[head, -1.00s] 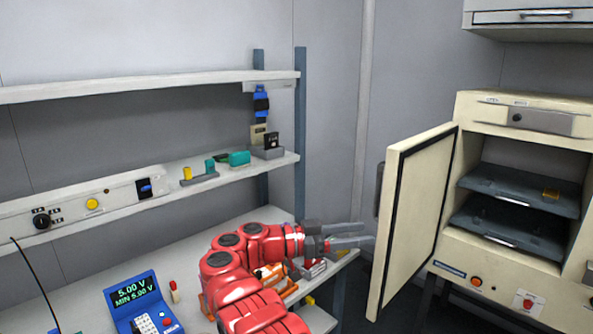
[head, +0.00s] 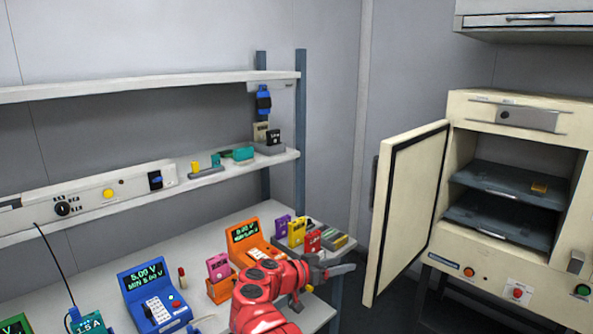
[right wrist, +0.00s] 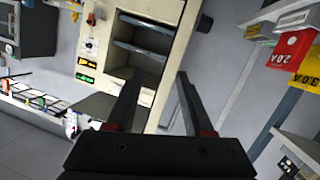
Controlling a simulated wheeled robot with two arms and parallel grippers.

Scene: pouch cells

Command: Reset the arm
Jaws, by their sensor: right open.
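My red right arm reaches over the workbench from the bottom of the head view. Its right gripper (head: 335,271) is at the bench's right end, pointing right toward the open oven door. In the right wrist view the two fingers (right wrist: 157,95) are apart with nothing between them. The open cabinet oven lies beyond them. My left gripper is not in view.
The cream oven (head: 525,104) has its door (head: 408,210) swung open; a small yellow piece (head: 539,187) lies on its upper shelf. The bench holds a blue meter (head: 151,296), an orange meter (head: 252,241), a pink block (head: 218,267) and a red block (head: 312,241).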

